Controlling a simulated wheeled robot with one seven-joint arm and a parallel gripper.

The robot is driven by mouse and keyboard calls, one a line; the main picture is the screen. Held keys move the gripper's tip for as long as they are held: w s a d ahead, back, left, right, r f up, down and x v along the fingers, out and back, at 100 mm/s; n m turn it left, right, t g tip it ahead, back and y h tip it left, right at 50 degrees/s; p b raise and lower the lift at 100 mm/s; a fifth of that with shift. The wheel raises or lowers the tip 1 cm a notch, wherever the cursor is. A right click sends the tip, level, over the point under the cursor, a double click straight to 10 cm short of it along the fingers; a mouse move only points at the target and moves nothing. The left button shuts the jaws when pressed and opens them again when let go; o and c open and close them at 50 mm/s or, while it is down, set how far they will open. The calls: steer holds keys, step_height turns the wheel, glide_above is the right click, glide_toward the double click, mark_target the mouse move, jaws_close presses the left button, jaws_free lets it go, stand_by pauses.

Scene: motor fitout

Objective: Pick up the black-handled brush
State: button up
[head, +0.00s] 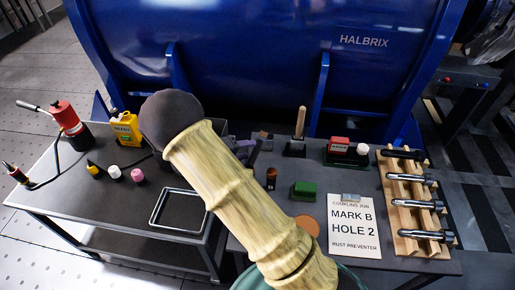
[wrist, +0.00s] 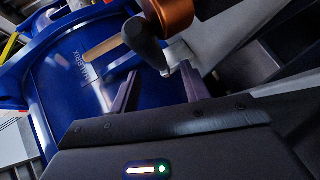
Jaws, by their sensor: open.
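My gripper (wrist: 160,82) shows in the wrist view with its two dark fingers apart. A dark, rounded, tapering piece (wrist: 145,40) shows beyond the gap between the fingertips; I cannot tell whether it is the brush handle, and no contact is visible. A pale wooden stick (wrist: 103,48) shows to its left. In the head view I cannot clearly make out a black-handled brush. A brush-like tool (head: 298,147) with a dark base and an upright wooden handle stands at the back of the bench.
The bench (head: 75,195) holds a yellow can (head: 126,128), a rectangular frame (head: 155,222), a green block (head: 304,189), a job sheet (head: 349,225) and a wooden rack (head: 394,188) with bolts. A big blue machine (head: 270,45) stands behind. The bench's left front is mostly clear.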

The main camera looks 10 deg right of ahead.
mark_target(257, 148)
steer(key=shift+d, duration=0.1)
steer(key=x, duration=0.5)
steer(key=shift+s+d+b, duration=0.1)
steer(key=shift+b, duration=0.2)
jaws_close()
stand_by(0.4)
